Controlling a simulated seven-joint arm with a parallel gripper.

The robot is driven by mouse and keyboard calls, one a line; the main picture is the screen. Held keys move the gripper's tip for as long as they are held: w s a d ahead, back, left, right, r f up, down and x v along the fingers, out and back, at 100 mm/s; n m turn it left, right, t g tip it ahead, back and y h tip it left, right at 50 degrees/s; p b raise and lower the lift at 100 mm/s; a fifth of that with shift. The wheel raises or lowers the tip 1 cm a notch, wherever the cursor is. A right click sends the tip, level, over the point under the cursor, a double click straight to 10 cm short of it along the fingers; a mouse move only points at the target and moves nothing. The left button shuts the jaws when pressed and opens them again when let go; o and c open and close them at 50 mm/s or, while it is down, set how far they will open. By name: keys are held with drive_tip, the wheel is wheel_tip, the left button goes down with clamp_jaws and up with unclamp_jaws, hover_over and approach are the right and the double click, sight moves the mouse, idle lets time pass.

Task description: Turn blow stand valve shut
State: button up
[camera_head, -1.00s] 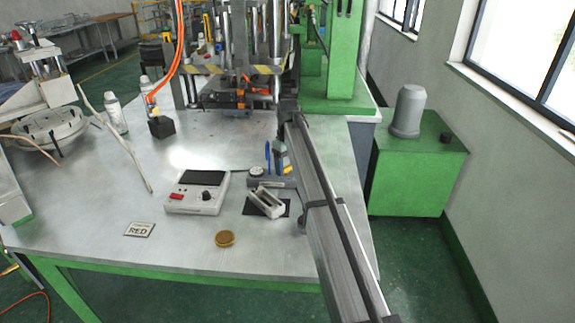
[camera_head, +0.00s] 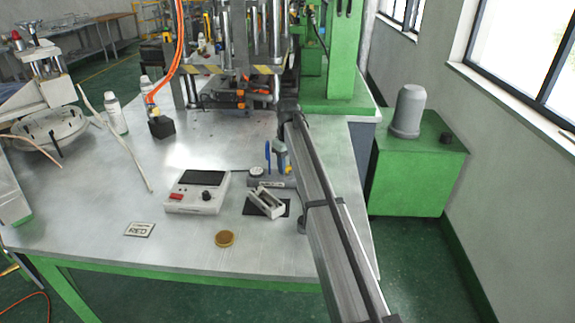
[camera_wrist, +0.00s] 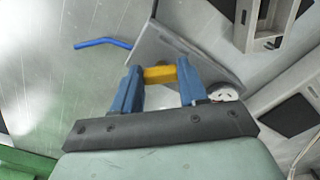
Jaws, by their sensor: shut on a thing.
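The blow stand is a grey block (camera_wrist: 185,46) under my gripper in the wrist view; its base (camera_head: 262,181) also shows in the head view. It carries a round white gauge (camera_wrist: 226,94) and a thin bent blue tube (camera_wrist: 103,43). The stand's yellow valve handle (camera_wrist: 160,74) lies between the blue fingertips of my gripper (camera_wrist: 156,80), which is shut on it. In the head view my gripper (camera_head: 276,158) is small and reaches down at the stand, with the gauge (camera_head: 257,171) just left of it. The valve body is mostly hidden.
A light open holder (camera_head: 266,201) on a dark pad sits just in front of the stand. A white control box (camera_head: 197,192) is to its left. A round brown disc (camera_head: 224,239) and a label card (camera_head: 139,229) lie in front. The press (camera_head: 236,70) stands behind.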

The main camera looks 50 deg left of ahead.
sight(287, 168)
drive_tip(key=m, duration=0.4)
drive_tip(key=shift+s, duration=0.15)
drive_tip(key=shift+s+m, duration=0.1)
drive_tip(key=shift+m, duration=2.1)
drive_tip(key=o, duration=1.1)
drive_tip(key=shift+c, duration=0.2)
drive_tip(key=shift+r, duration=0.1)
wheel_tip(287, 168, up, 14)
